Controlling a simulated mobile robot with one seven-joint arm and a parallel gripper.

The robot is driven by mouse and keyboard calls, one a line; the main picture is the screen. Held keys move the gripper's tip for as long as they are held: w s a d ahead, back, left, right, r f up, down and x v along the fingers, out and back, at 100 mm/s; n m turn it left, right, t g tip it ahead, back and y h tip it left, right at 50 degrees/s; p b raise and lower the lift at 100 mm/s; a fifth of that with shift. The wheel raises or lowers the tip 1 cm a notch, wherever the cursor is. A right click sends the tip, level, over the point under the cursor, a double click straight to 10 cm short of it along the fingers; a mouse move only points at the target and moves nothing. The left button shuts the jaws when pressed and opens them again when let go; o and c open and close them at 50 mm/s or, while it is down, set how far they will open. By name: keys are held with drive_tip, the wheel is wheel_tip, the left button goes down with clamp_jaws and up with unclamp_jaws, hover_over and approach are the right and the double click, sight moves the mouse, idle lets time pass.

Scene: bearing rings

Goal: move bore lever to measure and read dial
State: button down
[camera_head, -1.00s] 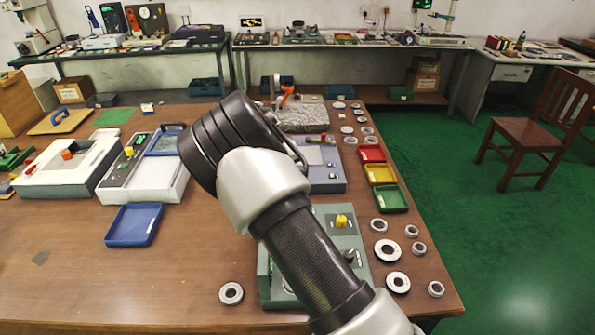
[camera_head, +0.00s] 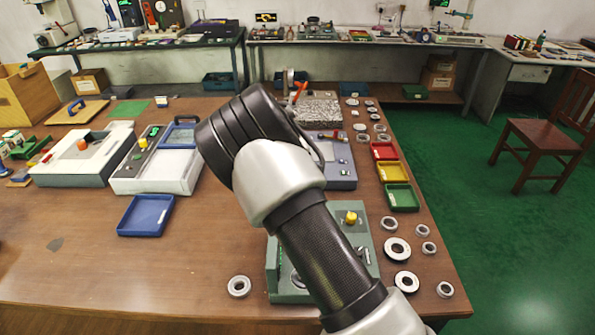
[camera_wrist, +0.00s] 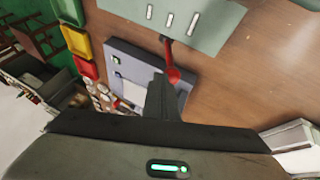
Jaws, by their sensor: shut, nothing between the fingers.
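In the head view the green fixture (camera_head: 357,235) has a yellow knob (camera_head: 351,217) and is partly behind my arm. The grey-blue fixture (camera_head: 340,172) behind it has a red handle (camera_head: 331,136). My arm hides the gripper there. No dial reading is legible.
Red (camera_head: 383,151), yellow (camera_head: 391,171) and green (camera_head: 401,197) trays line the right side. Several metal rings (camera_head: 397,250) lie near the right edge; one ring (camera_head: 239,286) lies in front. A blue tray (camera_head: 146,216) is at left. The front left table is mostly clear.

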drive_tip(key=s+r, duration=0.5)
drive_tip(key=r, duration=0.5)
drive_tip(key=shift+a+r, duration=0.2)
drive_tip(key=shift+r, duration=0.15)
idle(1.0)
